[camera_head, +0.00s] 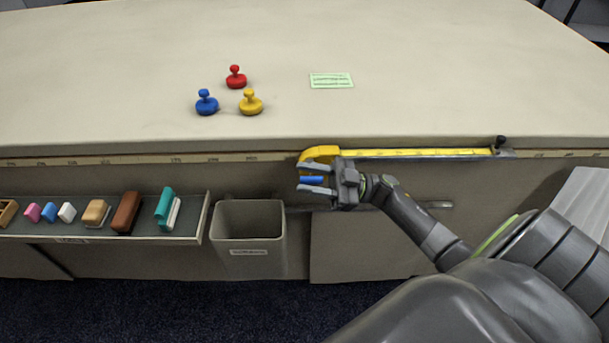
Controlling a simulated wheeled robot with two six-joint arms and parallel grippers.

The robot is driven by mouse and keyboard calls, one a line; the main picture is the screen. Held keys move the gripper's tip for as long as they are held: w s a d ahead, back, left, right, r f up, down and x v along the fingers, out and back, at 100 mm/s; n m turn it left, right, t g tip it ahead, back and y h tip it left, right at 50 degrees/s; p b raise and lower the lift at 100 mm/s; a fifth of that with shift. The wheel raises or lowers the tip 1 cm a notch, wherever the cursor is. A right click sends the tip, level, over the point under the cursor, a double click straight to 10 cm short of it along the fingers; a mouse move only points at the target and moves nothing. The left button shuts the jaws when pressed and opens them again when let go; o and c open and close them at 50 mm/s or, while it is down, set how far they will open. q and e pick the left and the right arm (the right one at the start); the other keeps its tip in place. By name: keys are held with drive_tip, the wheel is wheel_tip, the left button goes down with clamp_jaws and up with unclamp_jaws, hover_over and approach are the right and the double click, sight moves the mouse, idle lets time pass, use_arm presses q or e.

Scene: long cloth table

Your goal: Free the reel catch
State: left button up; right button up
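A yellow tape-measure reel (321,153) sits at the table's front edge. Its yellow tape (415,153) runs out to the right along the edge to a dark end piece (499,144). A small blue piece, apparently the reel catch (311,180), shows just below the reel. My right gripper (312,179) reaches in from the right with its fingers apart, one above and one below the blue piece. I cannot tell whether either finger touches it. The gripper hides part of the reel's lower side. My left gripper is not in view.
Blue (206,103), red (236,77) and yellow (250,103) knobbed pieces and a green card (331,80) lie on the table. Below the edge, a tray (140,232) holds several small items beside a grey bin (248,238). Most of the tabletop is clear.

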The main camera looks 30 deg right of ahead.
drive_tip(key=shift+c, duration=0.5)
drive_tip(key=c, duration=0.7)
drive_tip(key=shift+s, duration=0.1)
clamp_jaws()
drive_tip(key=shift+f, duration=0.1)
